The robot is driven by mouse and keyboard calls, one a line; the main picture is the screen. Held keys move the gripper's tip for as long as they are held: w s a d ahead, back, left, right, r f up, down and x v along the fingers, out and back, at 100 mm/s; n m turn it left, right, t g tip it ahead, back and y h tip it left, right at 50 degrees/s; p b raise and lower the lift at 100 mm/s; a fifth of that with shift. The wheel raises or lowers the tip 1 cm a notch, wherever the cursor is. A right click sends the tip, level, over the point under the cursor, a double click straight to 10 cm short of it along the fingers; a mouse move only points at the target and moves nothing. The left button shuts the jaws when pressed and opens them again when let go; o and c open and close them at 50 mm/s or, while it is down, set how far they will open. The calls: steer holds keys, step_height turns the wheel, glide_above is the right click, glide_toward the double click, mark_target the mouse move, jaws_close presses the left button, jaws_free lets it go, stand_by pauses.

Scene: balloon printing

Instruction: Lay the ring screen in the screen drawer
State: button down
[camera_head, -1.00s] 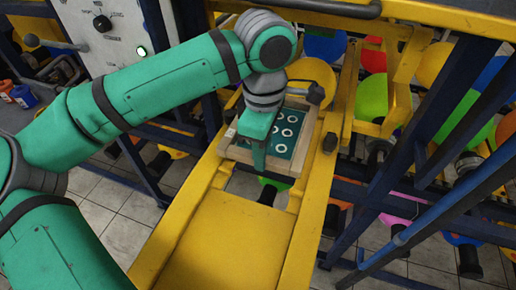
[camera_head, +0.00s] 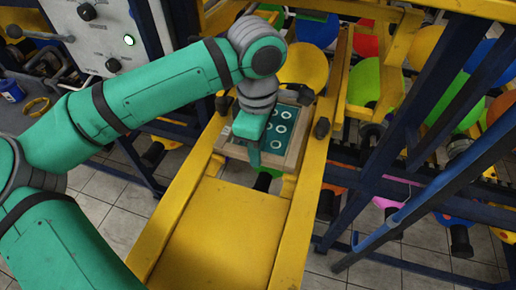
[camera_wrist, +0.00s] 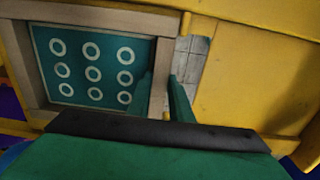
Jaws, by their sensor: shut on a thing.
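The ring screen (camera_head: 294,112) is a teal panel with several white rings in a wooden frame. My gripper (camera_head: 254,152) is shut on the near bar of that frame. The wrist view shows the ring screen (camera_wrist: 93,72) with the wooden bar between the two fingers of my gripper (camera_wrist: 164,98). The screen drawer (camera_head: 172,226) is a yellow frame with two long rails. The screen lies between these rails, beyond the yellow plate, roughly level. I cannot tell whether it rests on the drawer or hangs just above it. My arm hides its left part.
Black knobs (camera_head: 321,127) stand on the right rail. A flat yellow plate (camera_head: 222,235) fills the near part of the drawer. Dark blue posts (camera_head: 440,95) and coloured round parts crowd the right. A control panel (camera_head: 92,30) with a green light stands at left.

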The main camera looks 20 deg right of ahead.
steer(key=shift+d, duration=0.2)
stand_by(0.6)
steer(key=shift+a, duration=0.1)
steer(key=shift+s+d+f, duration=0.15)
steer(key=shift+s+d, duration=0.1)
stand_by(0.3)
steer(key=c, duration=1.5)
jaws_free()
